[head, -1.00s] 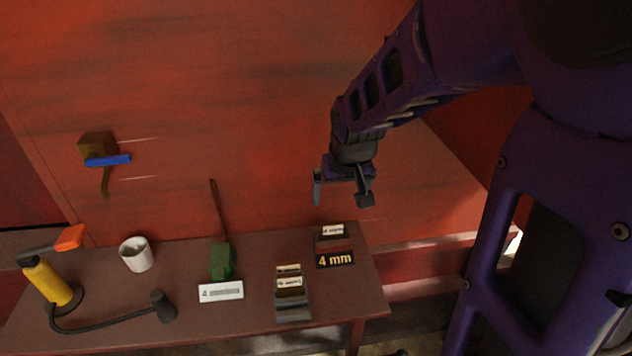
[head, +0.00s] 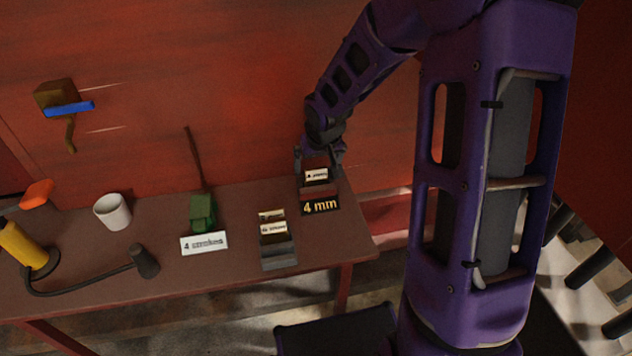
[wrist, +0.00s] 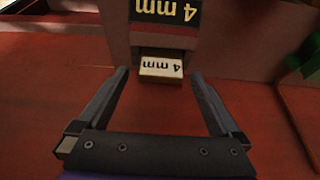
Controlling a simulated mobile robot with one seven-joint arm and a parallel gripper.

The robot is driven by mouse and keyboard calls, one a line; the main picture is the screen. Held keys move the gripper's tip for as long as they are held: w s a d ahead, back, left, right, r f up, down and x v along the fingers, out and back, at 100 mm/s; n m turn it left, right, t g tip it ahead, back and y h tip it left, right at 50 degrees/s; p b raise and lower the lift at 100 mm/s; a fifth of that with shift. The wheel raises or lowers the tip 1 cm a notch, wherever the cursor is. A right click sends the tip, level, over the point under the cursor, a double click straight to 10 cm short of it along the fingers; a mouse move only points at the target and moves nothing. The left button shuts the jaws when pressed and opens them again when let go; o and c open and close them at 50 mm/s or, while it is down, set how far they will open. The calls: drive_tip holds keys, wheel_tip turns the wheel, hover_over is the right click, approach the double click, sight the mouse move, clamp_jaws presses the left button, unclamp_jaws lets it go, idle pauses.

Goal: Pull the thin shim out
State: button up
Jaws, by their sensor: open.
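A pale tag marked 4 mm (wrist: 161,68) sticks out of a dark holder. It also shows in the head view (head: 316,175) at the back right of the bench. The holder carries a black sign reading 4 mm (head: 320,206). My gripper (wrist: 160,75) is open, and its fingertips lie to either side of the tag, apart from it in the picture. In the head view my gripper (head: 319,165) is low over the holder's back. I cannot tell how deep the tag sits between the fingers. The rest of the shim is hidden in the holder.
A grey stepped holder with pale tags (head: 278,250) stands to the left. A green block (head: 203,212) with a rod, a white label (head: 204,243), a white mug (head: 112,211) and a yellow lamp-like tool (head: 25,247) share the bench. A red wall rises close behind.

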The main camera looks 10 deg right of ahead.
drive_tip(key=shift+w+f, duration=0.25)
drive_tip(key=shift+f, duration=0.45)
drive_tip(key=c, duration=1.5)
wheel_tip(320, 180, up, 10)
drive_tip(key=p, duration=0.2)
drive_tip(key=shift+r+p, duration=0.1)
drive_tip(key=shift+p, duration=0.3)
